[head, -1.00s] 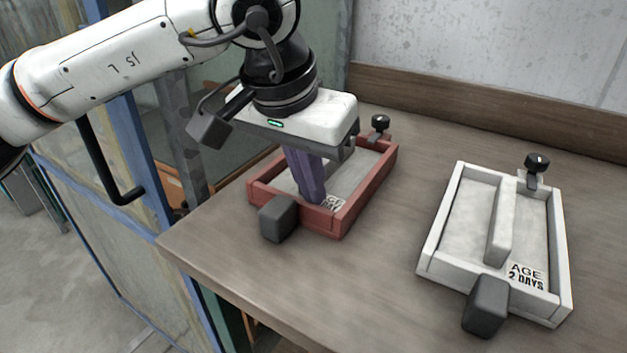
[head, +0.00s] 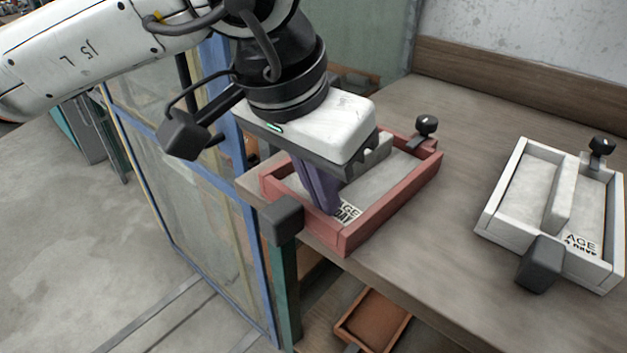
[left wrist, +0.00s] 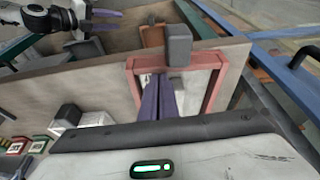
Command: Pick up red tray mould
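The red tray mould (head: 395,205) has a pale floor, a grey centre divider, a dark block handle at its near left end and a black knob at its far end. My left gripper (head: 325,205) is over it, its purple fingers down inside the tray, shut on what looks like the divider. The contact itself is hidden. The tray overlaps the table's edge and looks raised. In the left wrist view, the red rim (left wrist: 213,85) surrounds my left fingers (left wrist: 158,100). My right gripper (left wrist: 108,18) shows at the top left there; its opening is unclear.
A similar white tray mould (head: 510,180) marked "AGE" lies on the wooden table (head: 440,255) to the right. A brown tray (head: 372,320) is below the table. A blue-framed glazed panel (head: 190,170) stands left of the table. Bare table lies between the moulds.

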